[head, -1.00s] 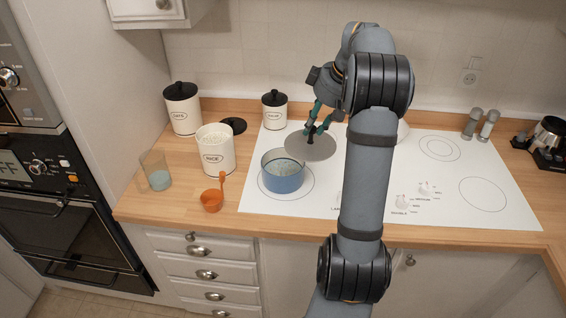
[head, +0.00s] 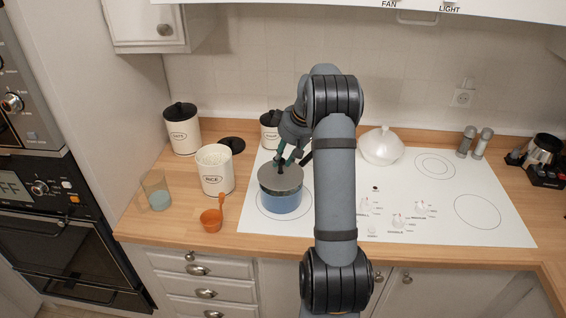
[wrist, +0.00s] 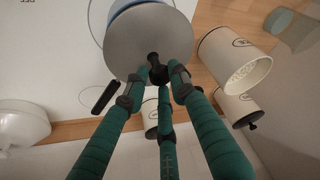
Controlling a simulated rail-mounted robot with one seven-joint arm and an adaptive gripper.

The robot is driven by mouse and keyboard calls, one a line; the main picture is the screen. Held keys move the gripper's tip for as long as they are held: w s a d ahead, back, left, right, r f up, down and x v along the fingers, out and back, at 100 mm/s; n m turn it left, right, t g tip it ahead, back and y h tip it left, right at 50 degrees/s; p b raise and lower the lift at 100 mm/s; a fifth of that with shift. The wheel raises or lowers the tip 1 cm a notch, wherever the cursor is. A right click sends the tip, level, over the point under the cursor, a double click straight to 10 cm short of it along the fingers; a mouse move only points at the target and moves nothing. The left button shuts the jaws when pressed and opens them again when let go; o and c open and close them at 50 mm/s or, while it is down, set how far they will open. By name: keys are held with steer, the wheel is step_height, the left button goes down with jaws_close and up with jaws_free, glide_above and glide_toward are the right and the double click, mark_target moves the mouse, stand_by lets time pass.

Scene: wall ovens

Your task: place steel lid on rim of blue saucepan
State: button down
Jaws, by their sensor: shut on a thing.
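The blue saucepan (head: 284,203) stands on the left front burner ring of the white hob. The round grey steel lid (head: 281,178) is over the saucepan's top, covering most of its opening in the head view. I cannot tell whether it touches the rim. My gripper (head: 286,163) is above the lid and shut on its dark knob. In the wrist view the lid (wrist: 140,45) hides most of the saucepan (wrist: 128,6), leaving a blue strip at the top edge. The gripper's green fingers (wrist: 158,78) close around the black knob.
The open rice canister (head: 216,172) and an orange measuring cup (head: 211,219) stand left of the saucepan. A glass with blue contents (head: 157,192) is farther left. A white domed pot (head: 381,147) stands behind right. The hob's right side is clear.

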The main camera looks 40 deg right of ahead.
mark_target(284, 162)
step_height(284, 162, down, 3)
steer(key=shift+d+r+p, duration=0.1)
steer(key=shift+p, duration=0.25)
steer(key=shift+f, duration=0.2)
steer(key=c, duration=1.4)
jaws_free()
steer(key=shift+r, duration=0.1)
steer(key=shift+c, duration=0.2)
steer(key=shift+s+r, duration=0.15)
steer(key=shift+r, duration=0.35)
steer(key=b+v, duration=0.1)
steer(key=v, duration=1)
steer(key=shift+b, duration=0.3)
steer(key=shift+s, duration=0.1)
